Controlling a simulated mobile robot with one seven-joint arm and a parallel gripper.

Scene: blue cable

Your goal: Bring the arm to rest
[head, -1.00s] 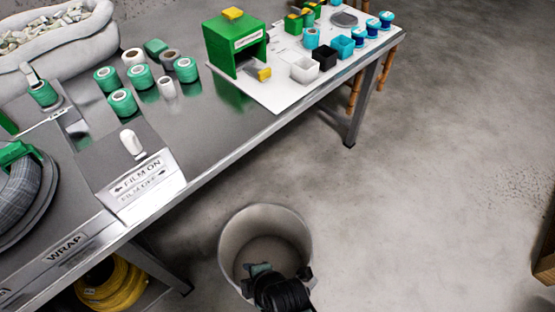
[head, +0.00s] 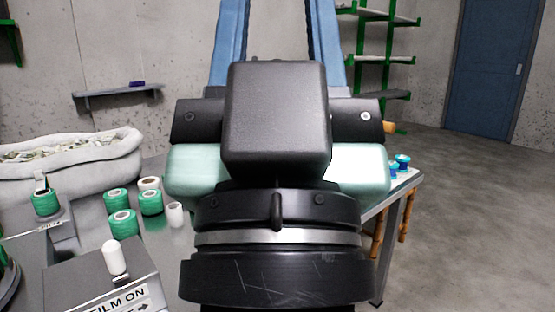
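My gripper (head: 277,118) fills the middle of the head view, raised close to the camera and seen from its back. It has a black housing, with pale green parts showing at its left and right sides. Its fingertips are hidden behind the housing, so I cannot tell whether it is open or shut or holds anything. My black wrist shows below it.
The metal bench with several green spools (head: 151,202) and a white-capped lever (head: 115,258) is at left. A padded bin of scraps (head: 70,163) stands behind. Blue spools (head: 402,162) sit at the bench's right end. Green shelving (head: 373,60) and a blue door (head: 497,70) are behind; right floor is clear.

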